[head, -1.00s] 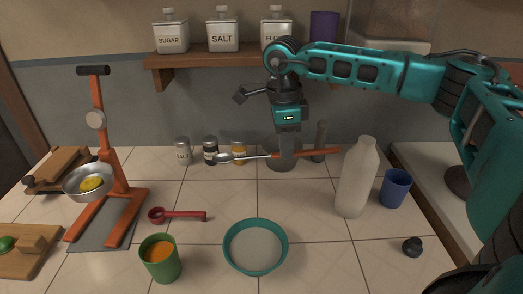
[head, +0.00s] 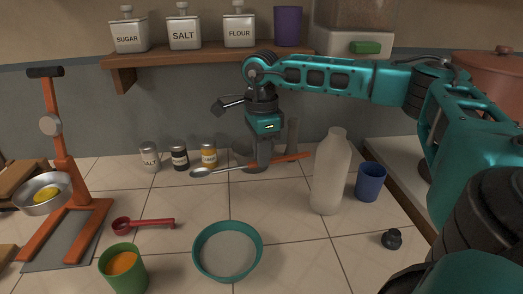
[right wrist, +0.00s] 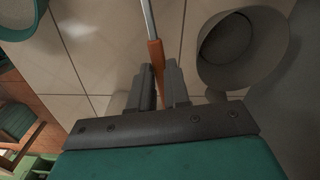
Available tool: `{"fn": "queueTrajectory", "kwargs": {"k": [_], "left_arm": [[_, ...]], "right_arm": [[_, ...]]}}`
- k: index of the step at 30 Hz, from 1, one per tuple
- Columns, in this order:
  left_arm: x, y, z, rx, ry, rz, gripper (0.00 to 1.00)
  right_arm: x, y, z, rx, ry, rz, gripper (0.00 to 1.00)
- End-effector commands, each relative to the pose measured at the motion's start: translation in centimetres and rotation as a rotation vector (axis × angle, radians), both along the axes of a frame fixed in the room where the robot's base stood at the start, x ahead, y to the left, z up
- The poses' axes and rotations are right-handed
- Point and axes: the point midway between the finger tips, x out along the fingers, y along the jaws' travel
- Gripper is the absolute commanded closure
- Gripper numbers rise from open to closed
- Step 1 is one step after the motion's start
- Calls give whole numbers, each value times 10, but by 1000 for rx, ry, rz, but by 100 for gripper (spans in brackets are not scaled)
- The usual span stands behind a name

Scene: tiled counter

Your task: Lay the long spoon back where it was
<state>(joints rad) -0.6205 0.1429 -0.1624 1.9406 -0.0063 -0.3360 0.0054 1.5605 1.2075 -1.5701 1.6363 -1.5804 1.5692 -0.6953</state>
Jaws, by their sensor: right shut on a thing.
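The long spoon has a metal bowl and stem and an orange handle (head: 296,158); its bowl end points left. My right gripper (head: 262,164) is shut on the handle, and the spoon lies roughly level, low over the back of the counter. In the right wrist view the orange handle (right wrist: 156,62) runs between the two fingers (right wrist: 159,88). I cannot tell whether the spoon touches the tiles. My left gripper is not in view.
A grey bowl (right wrist: 238,50) is close beside the gripper. Spice jars (head: 179,155) stand behind the spoon's bowl end. A pale bottle (head: 329,178) and a blue cup (head: 370,182) stand to the right. A teal dish (head: 254,262) is in front; tiles between are clear.

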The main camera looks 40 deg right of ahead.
Motion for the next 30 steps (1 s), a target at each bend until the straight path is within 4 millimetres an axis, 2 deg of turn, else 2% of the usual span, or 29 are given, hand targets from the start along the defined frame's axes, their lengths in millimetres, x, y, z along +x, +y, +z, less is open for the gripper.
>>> {"fn": "queueTrajectory", "kwargs": {"k": [1, 6, 15, 28, 29, 30], "left_arm": [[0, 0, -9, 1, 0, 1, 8], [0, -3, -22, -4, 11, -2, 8], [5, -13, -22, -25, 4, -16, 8], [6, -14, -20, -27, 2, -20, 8], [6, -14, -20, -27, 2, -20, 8], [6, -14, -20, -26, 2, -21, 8]], "right_arm": [[0, 0, -9, 0, -2, -1, 100], [0, 0, -26, 0, -1, -1, 100], [0, 0, -53, 1, 0, 0, 100], [0, 0, -59, 0, -1, 0, 100], [0, 0, -59, 0, -1, 0, 82], [0, 0, -59, 0, -1, 0, 78]]}}
